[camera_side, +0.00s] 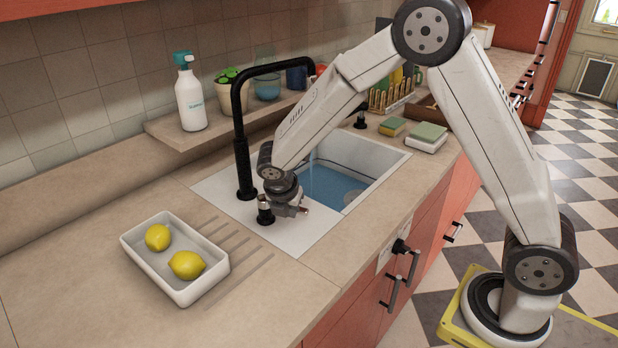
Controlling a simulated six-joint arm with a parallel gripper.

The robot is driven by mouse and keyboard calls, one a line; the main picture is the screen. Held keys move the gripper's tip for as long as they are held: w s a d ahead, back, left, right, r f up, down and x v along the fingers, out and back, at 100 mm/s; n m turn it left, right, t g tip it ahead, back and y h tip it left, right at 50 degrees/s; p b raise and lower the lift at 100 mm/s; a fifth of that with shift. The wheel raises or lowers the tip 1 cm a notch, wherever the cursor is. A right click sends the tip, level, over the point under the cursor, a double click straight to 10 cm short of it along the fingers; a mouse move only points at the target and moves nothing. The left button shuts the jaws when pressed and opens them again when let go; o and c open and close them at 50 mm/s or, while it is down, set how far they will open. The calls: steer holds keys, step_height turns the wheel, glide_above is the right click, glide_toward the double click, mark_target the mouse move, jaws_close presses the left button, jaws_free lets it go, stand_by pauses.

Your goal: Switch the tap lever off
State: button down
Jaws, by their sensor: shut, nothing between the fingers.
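The black tap (240,135) stands at the back left of the sink and its spout reaches over the basin. A thin stream of water (311,178) falls into blue water in the basin (342,185). A short black tap control with a lighter collar (265,212) stands on the sink's left ledge. My gripper (303,211) is shut and empty, low over the ledge, just right of this control. Whether they touch is hard to tell. The lever itself is small and partly hidden by my wrist, so its position is unclear.
A white tray (176,287) with two lemons is at the front left. A soap bottle (190,95) and a potted plant (230,95) stand on the back ledge. Sponges (427,132) and a dish rack (390,97) are right of the sink. The counter between tray and sink is clear.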

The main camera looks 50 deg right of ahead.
steer(key=shift+w+d+n+t+y, duration=0.15)
steer(key=shift+d+n+t+y, duration=0.25)
steer(key=shift+d+n, duration=1.1)
steer(key=d+n, duration=0.1)
steer(key=w+n+t, duration=0.1)
steer(key=n, duration=0.1)
steer(key=shift+d+n+y, duration=0.3)
steer(key=shift+d+y, duration=0.05)
steer(key=shift+y, duration=0.05)
steer(key=shift+w+d, duration=0.4)
steer(key=shift+d, duration=0.15)
steer(key=shift+w+d, duration=0.65)
steer(key=shift+w, duration=0.15)
steer(key=shift+s+a, duration=0.25)
steer(key=shift+s, duration=0.8)
steer(key=shift+s+a, duration=0.15)
steer(key=shift+s, duration=0.35)
steer(key=shift+s+a, duration=0.15)
steer(key=shift+s, duration=0.35)
steer(key=d+v, duration=0.2)
steer(key=v, duration=0.7)
steer(key=shift+s+a+r, duration=0.4)
steer(key=shift+a, duration=0.05)
